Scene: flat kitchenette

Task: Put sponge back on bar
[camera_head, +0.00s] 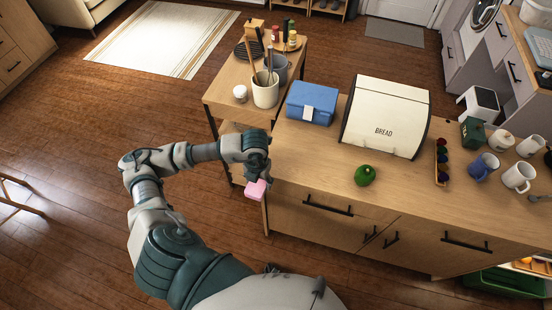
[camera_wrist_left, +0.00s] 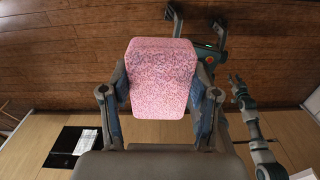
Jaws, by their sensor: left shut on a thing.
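A pink speckled sponge (camera_head: 256,190) hangs in the air at the left end of the counter, in front of its edge. My left gripper (camera_head: 259,179) is shut on it. In the left wrist view the sponge (camera_wrist_left: 162,78) sits between the two fingers of the left gripper (camera_wrist_left: 160,101) and sticks out past them. My right arm is not in the head view. A grey jointed part, which may be my right gripper (camera_wrist_left: 241,91), shows at the right of the wrist view; its opening is unclear. I cannot pick out a sponge bar with certainty.
The wooden counter (camera_head: 310,170) carries a blue box (camera_head: 312,103), a bread box (camera_head: 386,115), a green pepper (camera_head: 365,175) and several mugs. Drawer handles (camera_head: 328,205) stick out from its front. A side cart (camera_head: 226,88) with a utensil crock (camera_head: 265,92) stands behind.

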